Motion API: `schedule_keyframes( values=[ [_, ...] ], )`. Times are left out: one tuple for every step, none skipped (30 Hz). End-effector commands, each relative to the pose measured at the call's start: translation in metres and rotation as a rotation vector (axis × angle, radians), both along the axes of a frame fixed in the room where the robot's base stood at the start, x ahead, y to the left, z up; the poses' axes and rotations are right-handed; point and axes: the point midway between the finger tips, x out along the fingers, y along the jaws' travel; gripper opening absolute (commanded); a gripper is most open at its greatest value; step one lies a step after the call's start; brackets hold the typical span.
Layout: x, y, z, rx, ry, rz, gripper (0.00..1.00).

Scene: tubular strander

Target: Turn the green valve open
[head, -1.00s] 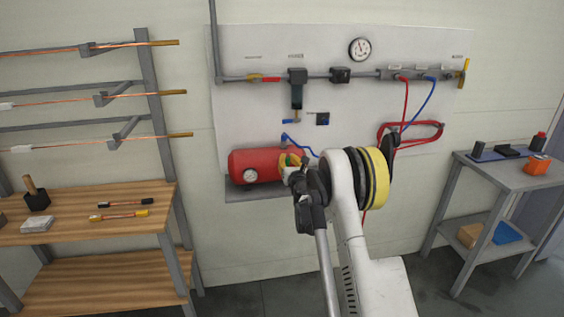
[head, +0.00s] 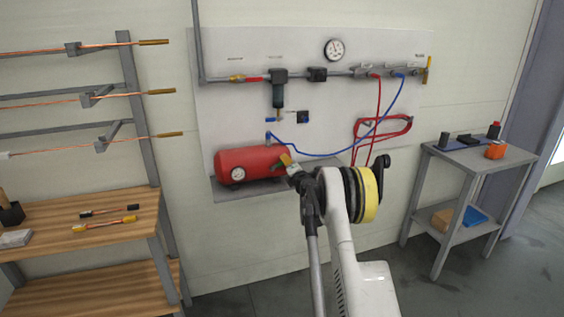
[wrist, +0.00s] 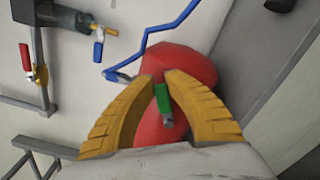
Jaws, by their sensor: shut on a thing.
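The green valve (wrist: 163,98) shows in the wrist view as a small green handle with a grey end, in front of the red tank (wrist: 185,65). My gripper (wrist: 163,82) has its two yellow fingers on either side of the handle and is shut on it; exact finger contact is hard to see. In the head view my gripper (head: 287,160) is at the right end of the red tank (head: 250,162), and the green handle is hidden there.
A blue hose (head: 330,154) runs from the tank to the wall panel (head: 225,115). Red (head: 253,79) and blue (head: 270,119) handles are on the panel. A wooden bench (head: 75,235) stands left, a grey side table (head: 480,157) right.

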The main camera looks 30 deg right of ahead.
Motion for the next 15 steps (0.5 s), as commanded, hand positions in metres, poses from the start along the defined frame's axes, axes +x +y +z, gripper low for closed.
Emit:
schedule_keyframes(
  values=[
    [-0.001,-0.002,-0.005,0.039,-0.012,-0.001,0.0],
    [-0.001,-0.003,-0.007,0.066,-0.02,-0.001,0.0],
    [-0.001,-0.004,-0.009,0.102,-0.029,0.0,0.0],
    [-0.001,-0.004,-0.011,0.128,-0.037,0.0,0.0],
    [-0.001,-0.005,-0.012,0.153,-0.044,0.0,0.0],
    [-0.002,-0.005,-0.015,0.186,-0.053,0.0,0.0],
    [-0.002,-0.006,-0.016,0.21,-0.06,0.0,0.0],
    [-0.002,-0.006,-0.018,0.234,-0.067,0.0,0.0],
    [-0.002,-0.007,-0.019,0.263,-0.076,0.0,0.0],
    [-0.002,-0.007,-0.021,0.284,-0.081,0.0,0.0],
    [-0.002,-0.007,-0.022,0.304,-0.087,0.0,0.0],
    [-0.003,-0.008,-0.024,0.33,-0.095,0.0,0.0],
    [-0.003,-0.008,-0.025,0.348,-0.1,0.0,0.0],
    [-0.003,-0.008,-0.026,0.364,-0.105,0.0,0.0],
    [-0.003,-0.008,-0.027,0.385,-0.111,-0.001,0.0]
  ],
)
